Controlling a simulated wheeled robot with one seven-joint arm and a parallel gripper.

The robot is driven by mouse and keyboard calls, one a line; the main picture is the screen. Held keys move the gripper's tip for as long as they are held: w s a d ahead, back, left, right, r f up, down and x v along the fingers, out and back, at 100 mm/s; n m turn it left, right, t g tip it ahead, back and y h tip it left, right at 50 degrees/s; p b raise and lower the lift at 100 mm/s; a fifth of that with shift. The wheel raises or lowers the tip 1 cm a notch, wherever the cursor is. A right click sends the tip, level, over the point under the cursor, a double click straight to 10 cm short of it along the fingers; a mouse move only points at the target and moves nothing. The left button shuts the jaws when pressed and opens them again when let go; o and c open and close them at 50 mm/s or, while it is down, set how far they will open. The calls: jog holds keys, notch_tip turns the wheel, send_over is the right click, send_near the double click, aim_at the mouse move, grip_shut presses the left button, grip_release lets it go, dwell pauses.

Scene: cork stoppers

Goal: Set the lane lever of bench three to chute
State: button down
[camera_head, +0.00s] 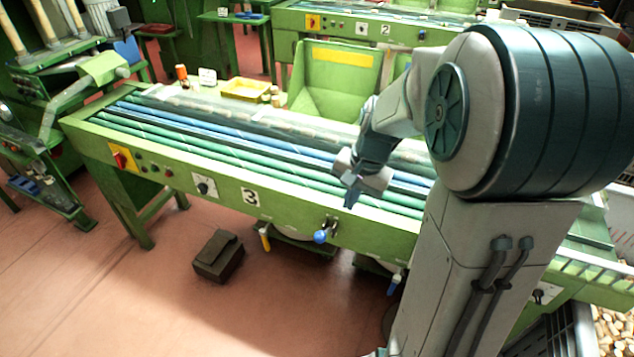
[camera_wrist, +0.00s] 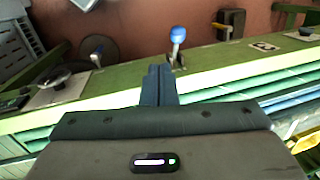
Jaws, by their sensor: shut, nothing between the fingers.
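Bench three (camera_head: 151,175) is a long green bench with a black "3" on a white plate (camera_head: 250,198). A lever with a blue ball knob (camera_head: 320,237) sits on a metal bracket on its front panel, right of the number. The knob also shows in the wrist view (camera_wrist: 178,33), just beyond the fingertips. I cannot read any lane marking beside it. My gripper (camera_head: 348,201) is shut and empty, above the front edge of the bench, up and right of the knob. In the wrist view its fingers (camera_wrist: 158,75) are together and appear apart from the lever.
Under the bench hang a yellow handle (camera_head: 265,241) and a blue handle (camera_head: 393,286). A black rotary knob (camera_head: 203,188) and a red switch (camera_head: 120,160) are on the panel. A dark box (camera_head: 218,257) stands on the floor. Open floor lies in front.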

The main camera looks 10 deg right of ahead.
jog(key=w+d+f+m+y+p, duration=0.1)
jog(key=w+d+f+m, duration=0.1)
jog(key=w+d+m, duration=0.1)
jog(key=shift+w+d+f+m+y+p, duration=0.15)
jog(key=shift+w+d+m+y+p, duration=0.3)
jog(key=shift+w, duration=0.7)
jog(key=shift+f, duration=0.15)
jog(key=p+x, duration=0.1)
jog(key=x, duration=0.8)
jog(key=shift+a+f, duration=0.1)
jog(key=shift+f, duration=0.15)
jog(key=shift+s+a+f+p, duration=0.3)
jog(key=shift+a+f, duration=0.25)
jog(key=shift+a, duration=0.25)
jog(key=shift+s+a+f+p, duration=0.25)
jog(key=shift+a+f, duration=0.3)
jog(key=shift+a, duration=0.25)
jog(key=shift+f+b, duration=0.15)
jog(key=shift+b, duration=0.15)
